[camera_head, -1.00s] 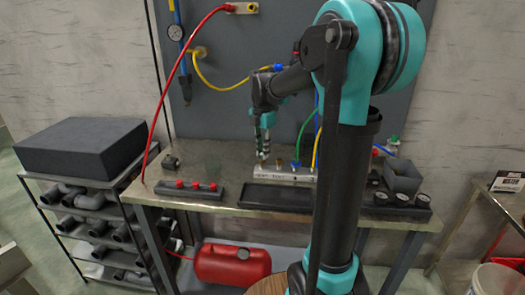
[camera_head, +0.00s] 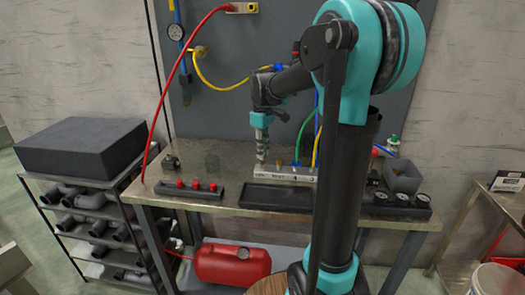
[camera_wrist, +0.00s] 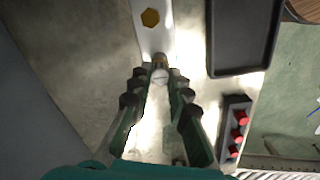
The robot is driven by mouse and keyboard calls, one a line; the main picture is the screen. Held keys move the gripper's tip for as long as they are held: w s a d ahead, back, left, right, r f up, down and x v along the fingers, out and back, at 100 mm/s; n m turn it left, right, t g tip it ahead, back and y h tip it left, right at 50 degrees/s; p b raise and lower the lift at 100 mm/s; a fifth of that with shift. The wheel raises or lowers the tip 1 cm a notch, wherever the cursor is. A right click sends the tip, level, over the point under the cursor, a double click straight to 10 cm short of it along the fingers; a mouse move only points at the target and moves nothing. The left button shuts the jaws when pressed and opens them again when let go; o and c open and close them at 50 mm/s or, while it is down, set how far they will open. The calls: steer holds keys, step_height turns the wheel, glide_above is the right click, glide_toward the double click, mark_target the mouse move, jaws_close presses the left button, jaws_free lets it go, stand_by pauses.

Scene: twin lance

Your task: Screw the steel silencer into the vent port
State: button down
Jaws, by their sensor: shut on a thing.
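My gripper (camera_head: 262,160) points straight down over the left end of the pale manifold block (camera_head: 287,175) on the bench. In the wrist view, the fingertips (camera_wrist: 159,78) close on the small steel silencer (camera_wrist: 159,75), whose round silvery end shows between them. It sits at the near end of the manifold (camera_wrist: 153,40). A brassy edge shows just beyond it. The fingers hide the vent port, so I cannot tell how deep the silencer sits. A brass hex fitting (camera_wrist: 150,18) stands farther along the block.
A black tray (camera_head: 280,197) lies in front of the manifold. A dark rack with red knobs (camera_head: 195,188) is to the left. Green, blue and yellow hoses rise behind the block. A grey bin (camera_head: 402,178) and a gauge holder (camera_head: 395,208) stand right.

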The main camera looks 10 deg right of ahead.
steer(key=m, duration=0.7)
steer(key=c, duration=1.6)
jaws_free()
